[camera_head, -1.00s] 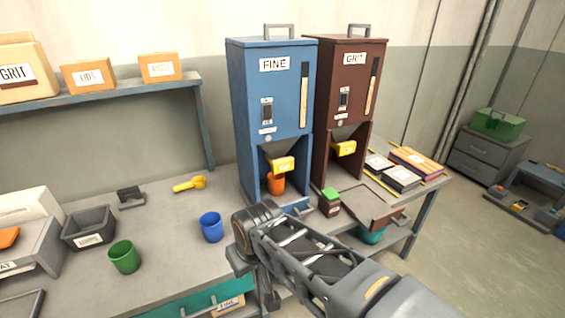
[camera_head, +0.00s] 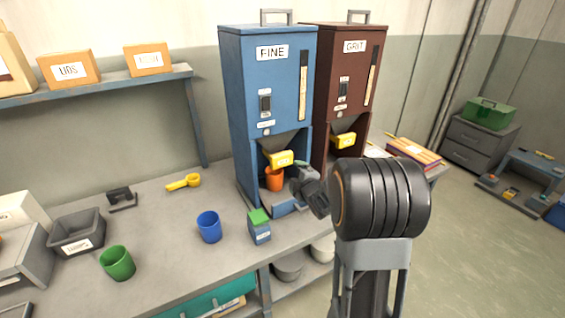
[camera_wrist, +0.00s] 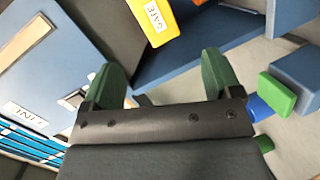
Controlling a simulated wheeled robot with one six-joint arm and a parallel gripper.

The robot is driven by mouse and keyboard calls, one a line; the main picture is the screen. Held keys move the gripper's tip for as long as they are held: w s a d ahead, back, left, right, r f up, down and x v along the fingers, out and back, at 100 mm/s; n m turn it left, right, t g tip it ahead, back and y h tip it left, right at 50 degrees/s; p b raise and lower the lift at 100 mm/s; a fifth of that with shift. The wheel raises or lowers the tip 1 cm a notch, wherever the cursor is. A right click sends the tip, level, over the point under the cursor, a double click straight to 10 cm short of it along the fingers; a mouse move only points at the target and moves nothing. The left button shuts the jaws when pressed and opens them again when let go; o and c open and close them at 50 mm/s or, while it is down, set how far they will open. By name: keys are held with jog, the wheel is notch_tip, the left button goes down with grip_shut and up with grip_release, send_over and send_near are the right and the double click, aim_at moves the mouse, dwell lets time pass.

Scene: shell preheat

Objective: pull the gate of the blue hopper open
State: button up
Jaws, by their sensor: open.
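The blue hopper (camera_head: 270,95), labelled FINE, stands upright at the back of the bench. Its yellow gate (camera_head: 281,159) shows under the funnel, above an orange cup (camera_head: 274,178) in the bay. My gripper (camera_head: 303,178) is at the bay's right front, just right of and slightly below the gate, partly hidden by my arm. In the wrist view the gate (camera_wrist: 157,18), marked GATE, lies beyond the two green fingertips of my open gripper (camera_wrist: 161,62). Nothing is between the fingers, and they appear apart from the gate.
The maroon GRIT hopper (camera_head: 345,75) stands close on the right with its own yellow gate (camera_head: 344,139). A blue block with a green top (camera_head: 259,228) and a blue cup (camera_head: 209,227) stand in front. A yellow scoop (camera_head: 184,182) lies left.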

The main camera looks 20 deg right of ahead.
aim_at(283, 161)
jog(key=w+n+t+p, duration=0.1)
jog(key=w, duration=0.4)
jog(key=w+f+n+t+y, duration=0.1)
jog(key=w+n, duration=0.1)
jog(key=w, duration=0.3)
jog(key=w+f+n+y+p, duration=0.1)
jog(key=w, duration=0.3)
jog(key=shift+w+d+f+t+p, duration=0.1)
jog(key=shift+w+f+t+p, duration=0.15)
jog(key=shift+w+t+p, duration=0.15)
